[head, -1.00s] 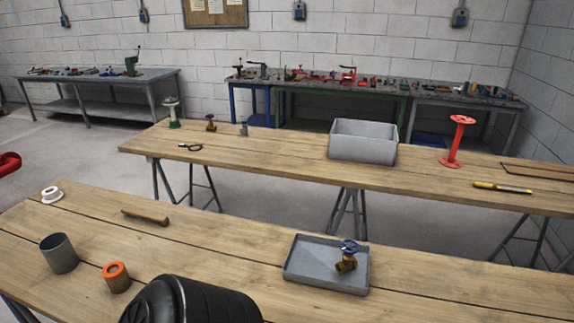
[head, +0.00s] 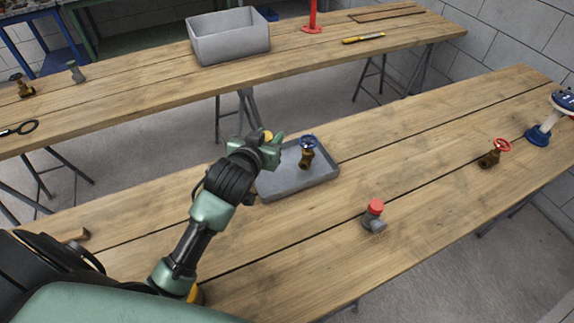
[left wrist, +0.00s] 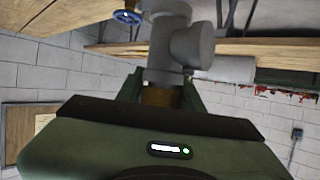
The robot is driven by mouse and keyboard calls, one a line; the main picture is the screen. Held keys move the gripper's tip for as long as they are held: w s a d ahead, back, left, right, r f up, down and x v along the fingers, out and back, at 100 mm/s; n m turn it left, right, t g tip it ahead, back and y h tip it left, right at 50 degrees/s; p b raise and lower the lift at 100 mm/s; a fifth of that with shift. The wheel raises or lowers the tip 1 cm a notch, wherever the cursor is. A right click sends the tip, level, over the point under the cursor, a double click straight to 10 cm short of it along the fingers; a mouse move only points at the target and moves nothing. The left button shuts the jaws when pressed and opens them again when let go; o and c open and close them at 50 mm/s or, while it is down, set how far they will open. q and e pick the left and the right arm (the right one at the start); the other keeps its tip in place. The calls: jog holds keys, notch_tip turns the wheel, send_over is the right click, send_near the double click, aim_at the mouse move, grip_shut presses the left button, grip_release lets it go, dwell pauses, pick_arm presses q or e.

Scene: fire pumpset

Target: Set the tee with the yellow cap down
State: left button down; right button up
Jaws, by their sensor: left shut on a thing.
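My left gripper (head: 270,144) is shut on the tee with the yellow cap, over or close to the left end of the grey tray (head: 275,189). The yellow cap (head: 268,135) just shows between the fingers in the head view; the gripper hides most of the tee there. In the left wrist view the grey tee (left wrist: 175,45) sticks out beyond the fingers, with its yellow-brown cap (left wrist: 160,97) between them. I cannot tell whether the tee touches the tray. A brass valve with a blue wheel (head: 307,152) stands in the tray. My right gripper is not in view.
A grey tee with a red cap (head: 374,216) stands on the near table, right of the tray. Further right are a brass valve with a red wheel (head: 495,153) and a blue-and-white piece (head: 545,127). A grey bin (head: 230,46) stands on the far table.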

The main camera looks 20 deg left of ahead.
pick_arm(q)
jog(key=w+a+r, duration=0.3)
jog(key=w+r, duration=0.2)
jog(key=w, duration=0.1)
jog(key=shift+y, duration=0.3)
jog(key=f+p, duration=0.1)
jog(key=f, duration=1.8)
jog(key=shift+w+f, duration=0.2)
jog(key=c, duration=0.9)
grip_release()
jog(key=shift+s, duration=0.1)
jog(key=v, duration=1.2)
jog(key=shift+b, duration=0.3)
